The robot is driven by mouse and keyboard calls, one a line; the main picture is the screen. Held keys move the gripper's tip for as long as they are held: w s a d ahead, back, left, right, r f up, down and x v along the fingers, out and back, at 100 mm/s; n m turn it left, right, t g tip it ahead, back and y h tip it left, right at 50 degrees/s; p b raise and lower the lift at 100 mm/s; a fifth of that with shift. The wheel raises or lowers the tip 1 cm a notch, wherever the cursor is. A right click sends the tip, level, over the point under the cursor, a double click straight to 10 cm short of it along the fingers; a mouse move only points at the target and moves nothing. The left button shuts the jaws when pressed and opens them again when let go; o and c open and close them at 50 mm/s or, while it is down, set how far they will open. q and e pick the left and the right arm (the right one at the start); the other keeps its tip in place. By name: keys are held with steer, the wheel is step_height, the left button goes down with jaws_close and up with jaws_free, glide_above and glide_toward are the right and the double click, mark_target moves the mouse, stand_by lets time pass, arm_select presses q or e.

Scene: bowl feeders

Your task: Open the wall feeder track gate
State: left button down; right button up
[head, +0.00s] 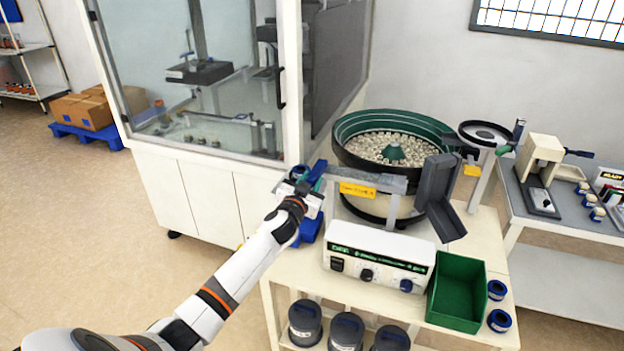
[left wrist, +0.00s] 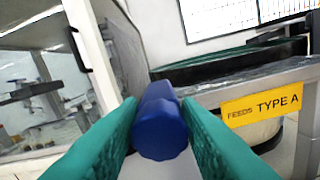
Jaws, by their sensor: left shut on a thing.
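The bowl feeder (head: 355,128) is a green-lined bowl full of small pale parts. Its grey track (head: 335,178) runs left from the bowl and carries a yellow label (head: 357,190); in the left wrist view the label (left wrist: 262,104) reads "FEEDS TYPE A". My left gripper (head: 302,186) is at the left end of this track. In the left wrist view its green fingers (left wrist: 160,135) are shut on a blue faceted knob (left wrist: 162,125). Whether the gate is open or shut cannot be told. My right gripper is not in view.
A glazed cabinet (head: 205,190) stands just left of and behind the gripper. A white control box (head: 378,254) and a green bin (head: 457,292) are on the feeder table. A grey chute (head: 440,195) is right of the bowl.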

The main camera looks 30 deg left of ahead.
arm_select(q)
steer(key=v, duration=0.2)
steer(key=shift+s, duration=0.3)
steer(key=c, duration=1.1)
jaws_free()
steer(key=shift+w, duration=0.15)
steer(key=shift+c, duration=0.2)
steer(key=v, duration=1.2)
steer(key=shift+b, duration=0.35)
